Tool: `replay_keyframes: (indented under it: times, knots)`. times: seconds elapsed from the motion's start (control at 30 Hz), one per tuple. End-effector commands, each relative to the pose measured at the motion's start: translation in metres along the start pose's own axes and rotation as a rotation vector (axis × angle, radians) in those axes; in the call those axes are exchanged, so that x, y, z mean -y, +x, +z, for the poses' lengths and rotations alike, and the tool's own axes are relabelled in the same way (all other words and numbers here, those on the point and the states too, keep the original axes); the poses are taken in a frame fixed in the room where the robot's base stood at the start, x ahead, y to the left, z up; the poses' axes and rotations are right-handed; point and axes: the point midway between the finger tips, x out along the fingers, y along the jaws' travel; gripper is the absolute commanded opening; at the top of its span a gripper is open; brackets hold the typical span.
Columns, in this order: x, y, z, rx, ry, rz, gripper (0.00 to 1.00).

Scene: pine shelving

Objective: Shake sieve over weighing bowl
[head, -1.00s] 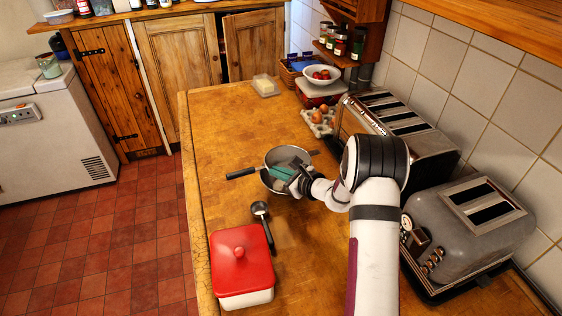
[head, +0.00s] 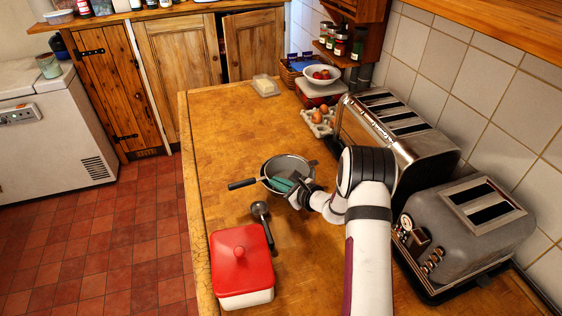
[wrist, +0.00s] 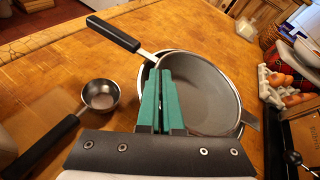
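The sieve (head: 297,168) is a grey mesh cup with a black handle pointing left in the head view; its mesh fills the middle of the wrist view (wrist: 208,98). It lies over the weighing bowl (wrist: 141,80), whose pale rim shows beside it in the wrist view. The sieve hides most of the bowl and its contents. My gripper (head: 283,184) has green fingers, close together at the sieve's rim near the handle's metal neck (wrist: 158,75). They are shut on the sieve, and it looks slightly tilted.
A measuring scoop (head: 261,211) with a black handle lies nearby. A red-lidded box (head: 240,258) stands at the front. Two toasters (head: 400,130) (head: 468,225) line the right wall. An egg tray (head: 319,120) is behind. The worktop's left half is mostly clear.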

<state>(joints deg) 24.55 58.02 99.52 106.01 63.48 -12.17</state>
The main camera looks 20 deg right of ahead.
Motion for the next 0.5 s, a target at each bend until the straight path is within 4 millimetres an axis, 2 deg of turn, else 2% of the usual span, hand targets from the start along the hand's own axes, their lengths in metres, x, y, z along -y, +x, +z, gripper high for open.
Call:
replay_keyframes:
  times: [0.03, 0.23, 0.5]
  knots:
    - [0.0002, 0.0, 0.0003, 0.0, 0.0, 0.0, 0.0]
    - [0.0001, -0.0001, 0.0002, 0.0, 0.0, 0.0, 0.37]
    - [-0.0004, -0.0001, -0.0003, -0.001, 0.0, 0.001, 0.38]
